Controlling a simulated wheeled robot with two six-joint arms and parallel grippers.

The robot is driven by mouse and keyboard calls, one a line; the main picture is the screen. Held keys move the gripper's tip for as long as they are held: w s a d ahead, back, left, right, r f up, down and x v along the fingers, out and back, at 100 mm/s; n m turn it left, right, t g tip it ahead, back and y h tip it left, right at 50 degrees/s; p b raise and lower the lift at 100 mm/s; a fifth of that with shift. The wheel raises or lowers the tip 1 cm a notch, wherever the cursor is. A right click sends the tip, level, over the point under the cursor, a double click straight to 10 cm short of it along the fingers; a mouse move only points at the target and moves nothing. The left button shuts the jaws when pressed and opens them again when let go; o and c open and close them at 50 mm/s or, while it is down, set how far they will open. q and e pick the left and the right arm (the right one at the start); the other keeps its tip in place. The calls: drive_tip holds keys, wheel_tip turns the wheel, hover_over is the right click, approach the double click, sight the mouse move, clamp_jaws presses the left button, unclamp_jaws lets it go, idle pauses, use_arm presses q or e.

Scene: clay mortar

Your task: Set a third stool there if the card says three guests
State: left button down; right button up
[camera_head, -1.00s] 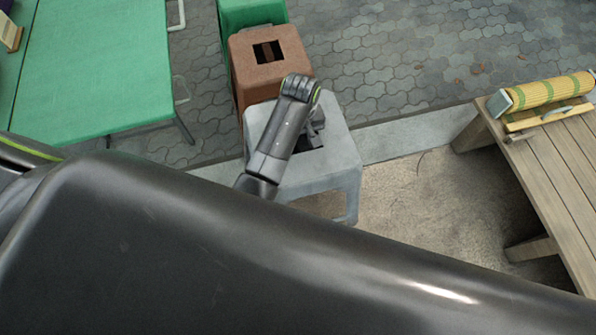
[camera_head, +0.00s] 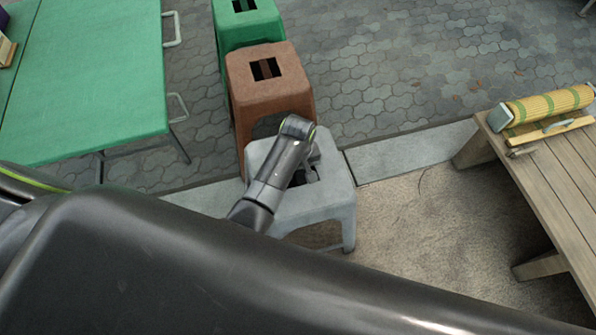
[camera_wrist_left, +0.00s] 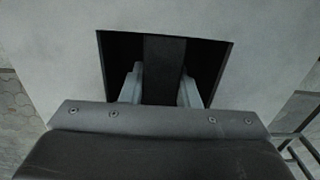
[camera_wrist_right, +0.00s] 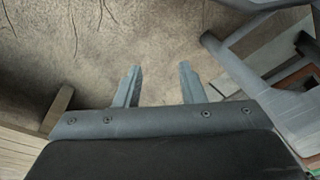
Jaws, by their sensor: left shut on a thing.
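A grey plastic stool (camera_head: 325,192) stands closest to me in the head view. My left gripper (camera_head: 305,174) reaches into the slot in its seat. In the left wrist view, its fingers sit on both sides of the dark bar across the slot, shut on the stool. Whether the stool's legs touch the ground I cannot tell. A brown stool (camera_head: 290,85) is just beyond it, and a green stool (camera_head: 262,25) beyond that, in a row. My right gripper (camera_wrist_right: 160,88) shows only in its wrist view, open and empty. I cannot make out a guest card.
A green table (camera_head: 85,75) stands left of the stools, with a partly cut-off wooden object (camera_head: 6,48) at its edge. A slatted wooden bench (camera_head: 555,170) at right bears a rolled yellow-green mat (camera_head: 548,105). Paving right of the stools is clear.

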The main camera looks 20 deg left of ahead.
use_arm(q)
drive_tip(key=shift+r, duration=0.1)
drive_tip(key=c, duration=1.1)
unclamp_jaws()
wheel_tip(320, 180, up, 4)
drive_tip(key=shift+r+p, duration=0.1)
drive_tip(key=shift+p, duration=0.8)
wheel_tip(320, 180, up, 6)
drive_tip(key=shift+f+p, duration=0.1)
drive_tip(key=shift+p, duration=0.85)
drive_tip(key=shift+r, duration=1)
use_arm(e)
wheel_tip(320, 180, down, 8)
drive_tip(key=s+d+g, duration=0.1)
drive_tip(key=s+d, duration=0.1)
drive_tip(key=shift+h, duration=0.4)
drive_tip(key=shift+f, duration=0.1)
